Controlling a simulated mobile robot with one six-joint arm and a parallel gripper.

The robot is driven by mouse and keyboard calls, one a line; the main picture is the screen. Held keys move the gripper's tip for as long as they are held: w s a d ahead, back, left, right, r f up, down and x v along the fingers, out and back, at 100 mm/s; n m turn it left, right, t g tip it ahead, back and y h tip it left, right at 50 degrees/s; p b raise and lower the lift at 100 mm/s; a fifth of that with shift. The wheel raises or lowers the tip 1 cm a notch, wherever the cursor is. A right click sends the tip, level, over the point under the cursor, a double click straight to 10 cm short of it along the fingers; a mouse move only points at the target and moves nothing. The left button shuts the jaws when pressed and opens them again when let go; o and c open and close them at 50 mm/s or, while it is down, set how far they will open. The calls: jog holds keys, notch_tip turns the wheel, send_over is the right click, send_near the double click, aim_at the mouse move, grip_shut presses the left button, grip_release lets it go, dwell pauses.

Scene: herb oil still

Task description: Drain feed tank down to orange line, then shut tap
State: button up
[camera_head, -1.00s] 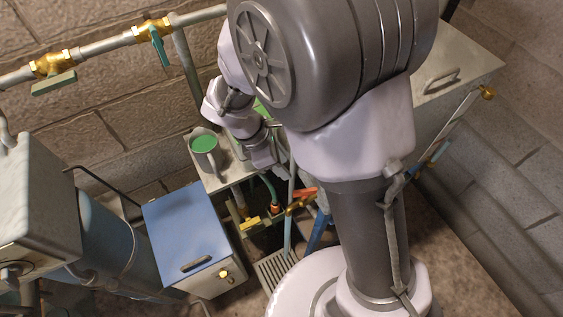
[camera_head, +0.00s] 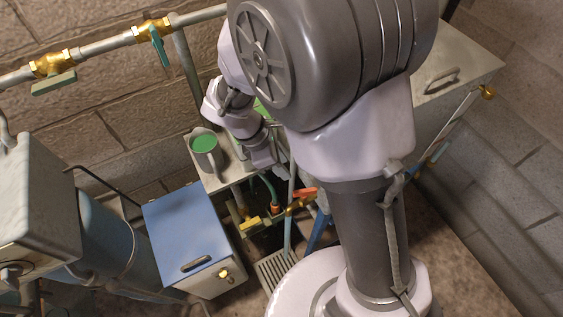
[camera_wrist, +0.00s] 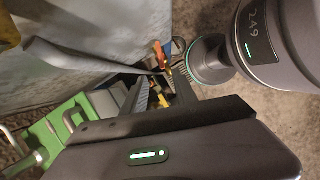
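An orange-handled brass tap (camera_head: 304,194) sits low beside the shelf in the head view, partly hidden by my arm. Its orange handle (camera_wrist: 159,54) also shows in the wrist view, beyond my fingertips. A yellow-handled valve (camera_head: 250,223) is just left of it. My gripper (camera_wrist: 164,88) has its two dark fingers apart, with a gap between them and nothing visibly held. In the head view my gripper hangs above the tap, by the shelf edge, with its fingertips hard to make out. I cannot tell which vessel is the feed tank, and no orange level line shows.
A blue-lidded box (camera_head: 188,228) is at left, and a floor grate (camera_head: 273,268) lies below the tap. A wall pipe (camera_head: 100,50) carries a teal-handled valve (camera_head: 157,46) and a green-handled valve (camera_head: 54,82).

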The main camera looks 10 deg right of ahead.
jog(key=b+x, duration=0.4)
jog(key=x, duration=0.2)
jog(key=b+x, duration=0.9)
jog(key=x, duration=0.2)
jog(key=shift+d+f+b, duration=0.15)
jog(key=shift+d+b, duration=0.2)
grip_shut()
